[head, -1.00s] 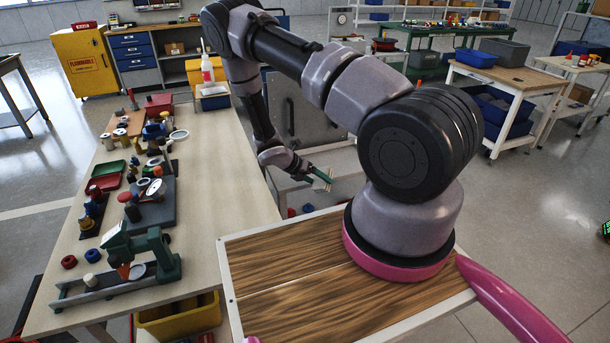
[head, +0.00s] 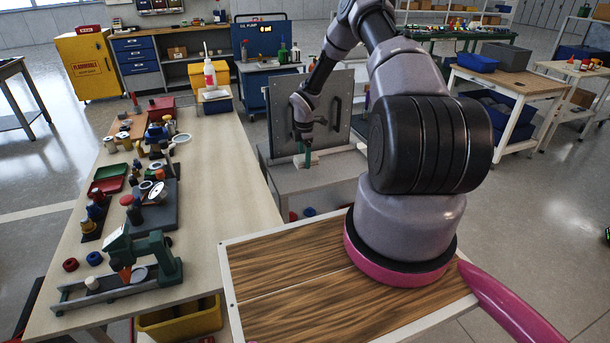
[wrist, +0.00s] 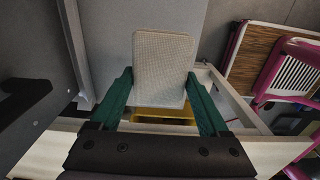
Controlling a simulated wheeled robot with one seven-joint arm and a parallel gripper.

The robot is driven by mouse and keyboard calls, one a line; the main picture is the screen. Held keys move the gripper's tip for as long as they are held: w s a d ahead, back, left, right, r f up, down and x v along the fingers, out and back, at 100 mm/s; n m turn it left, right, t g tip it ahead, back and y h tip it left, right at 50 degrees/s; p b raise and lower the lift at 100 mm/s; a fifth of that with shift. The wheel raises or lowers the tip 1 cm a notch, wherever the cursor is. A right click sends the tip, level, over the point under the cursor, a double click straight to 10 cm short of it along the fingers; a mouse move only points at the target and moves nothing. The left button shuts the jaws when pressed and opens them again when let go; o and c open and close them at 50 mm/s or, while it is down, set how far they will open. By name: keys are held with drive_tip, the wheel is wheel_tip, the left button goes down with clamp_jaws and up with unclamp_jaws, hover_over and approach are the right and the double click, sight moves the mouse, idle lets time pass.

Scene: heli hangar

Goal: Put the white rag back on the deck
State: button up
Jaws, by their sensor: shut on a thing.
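My gripper (head: 306,150) hangs in front of an upright grey panel, with its green fingers pointing down. In the wrist view my gripper (wrist: 162,85) has its two green fingers on either side of a pale cream-white rag (wrist: 164,58), which looks like a flat, stiff rectangle. The fingers are shut on it. In the head view only a small pale bit of the rag (head: 311,160) shows at the fingertips, over the low grey stand; I cannot tell whether it touches. My wooden deck (head: 290,300), with the arm mounted on it, is in the foreground and is bare at the left.
The upright grey panel (head: 335,105) stands on a low grey stand (head: 325,178). A long workbench (head: 225,185) at the left holds bottles, trays and a green tool. A blue cart (head: 250,85) stands behind. A white-legged table (head: 520,82) is at the right.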

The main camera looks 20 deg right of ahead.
wheel_tip(320, 180, down, 7)
drive_tip(key=shift+r, duration=0.15)
drive_tip(key=o, duration=1.2)
drive_tip(key=shift+c, duration=0.2)
wheel_tip(320, 180, up, 12)
drive_tip(key=shift+r, duration=0.2)
wheel_tip(320, 180, up, 10)
drive_tip(key=f+m, duration=0.1)
drive_tip(key=m, duration=0.1)
hover_over(304, 178)
drive_tip(key=s+a+r+m+t, duration=0.1)
drive_tip(key=s+r+m, duration=0.25)
drive_tip(key=r, duration=0.55)
drive_tip(key=s+a+r+m+t+h, duration=0.1)
drive_tip(key=s+a+r+m, duration=0.1)
drive_tip(key=s+r, duration=0.5)
drive_tip(key=s+a+r+m+t, duration=0.1)
drive_tip(key=s+r+m, duration=0.15)
drive_tip(key=r, duration=0.85)
drive_tip(key=s+a+r+m+t+y, duration=0.1)
drive_tip(key=s+r+m, duration=0.3)
drive_tip(key=s, duration=0.4)
drive_tip(key=s+a+r+m+t+y, duration=0.1)
drive_tip(key=s+a+r+m, duration=0.2)
drive_tip(key=s, duration=0.5)
drive_tip(key=s+a+r+m+t+y, duration=0.1)
drive_tip(key=s+a+r+m+t, duration=0.1)
drive_tip(key=s+r+m, duration=0.3)
drive_tip(key=shift+s+a, duration=0.3)
drive_tip(key=shift+s, duration=1.6)
